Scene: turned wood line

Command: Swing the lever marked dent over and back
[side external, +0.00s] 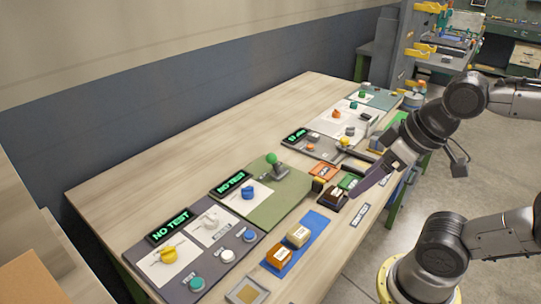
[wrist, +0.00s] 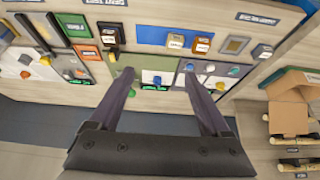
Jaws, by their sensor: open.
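A lever with a green ball knob (side external: 271,158) stands on a grey base on the green panel (side external: 263,197), leaning a little to the left. The marking "dent" is not legible in either view, so I cannot confirm which control carries it. My gripper (wrist: 158,69) is open and empty, with its two dark purple fingers spread over the bench controls in the wrist view. In the side view its fingers show above the front edge, to the right of the green panel and apart from the lever. In the wrist view the lever is hard to make out near the left finger.
The green panel also has a blue knob (side external: 249,192) and a lit "NO TEST" display (side external: 231,182). A dark panel at the left holds a yellow knob (side external: 168,254) and several buttons. A blue plate (side external: 310,229) bears two block-shaped buttons. The back of the bench (side external: 210,140) is clear.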

